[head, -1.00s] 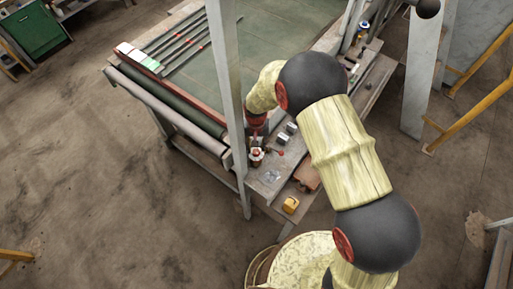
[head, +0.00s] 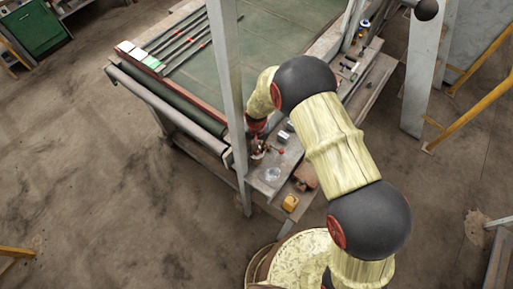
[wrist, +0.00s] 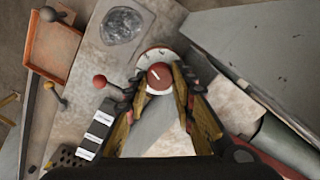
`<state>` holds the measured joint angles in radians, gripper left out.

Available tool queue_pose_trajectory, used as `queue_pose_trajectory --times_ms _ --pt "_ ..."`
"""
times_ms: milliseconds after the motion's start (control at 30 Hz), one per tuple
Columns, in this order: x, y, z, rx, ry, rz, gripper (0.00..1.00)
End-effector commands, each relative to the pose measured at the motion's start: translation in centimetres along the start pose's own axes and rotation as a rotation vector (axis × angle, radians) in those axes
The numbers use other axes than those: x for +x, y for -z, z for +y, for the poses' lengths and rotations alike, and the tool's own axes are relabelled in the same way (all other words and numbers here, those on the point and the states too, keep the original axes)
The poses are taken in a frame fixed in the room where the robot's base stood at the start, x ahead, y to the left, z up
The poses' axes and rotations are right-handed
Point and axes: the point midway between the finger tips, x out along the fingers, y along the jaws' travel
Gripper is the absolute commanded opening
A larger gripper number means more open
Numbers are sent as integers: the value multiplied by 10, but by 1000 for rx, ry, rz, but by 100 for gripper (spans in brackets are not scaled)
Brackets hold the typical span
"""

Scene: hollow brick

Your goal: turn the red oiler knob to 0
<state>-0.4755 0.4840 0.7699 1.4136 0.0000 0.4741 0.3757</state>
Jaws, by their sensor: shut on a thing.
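The red oiler knob (wrist: 160,76) shows in the wrist view, round, with a short white line across its top slanting from upper left to lower right. It sits on a pale round dial (wrist: 152,56) with small dark marks, too small to read. My gripper (wrist: 159,80) has one finger on each side of the knob and is shut on it. The fingers cover the dial's left and right sides. In the head view my gripper (head: 258,146) is at the bench corner beside the post, and it mostly hides the knob there.
A red-ball lever (wrist: 99,81) stands close left of my gripper. Black-and-white blocks (wrist: 98,128), an orange tray (wrist: 64,42) and a round glassy disc (wrist: 122,25) lie nearby. A grey post (head: 228,90) rises beside the bench. A yellow object (head: 290,203) sits at the bench's near end.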

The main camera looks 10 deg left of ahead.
Motion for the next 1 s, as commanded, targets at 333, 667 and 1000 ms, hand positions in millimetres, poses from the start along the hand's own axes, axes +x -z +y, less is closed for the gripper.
queue_pose_trajectory --times_ms 333,667,1000 --pt "0 0 0 -4 0 0 0" --pt "2 0 0 -119 0 1 0" --pt "3 0 -1 -412 0 2 0"
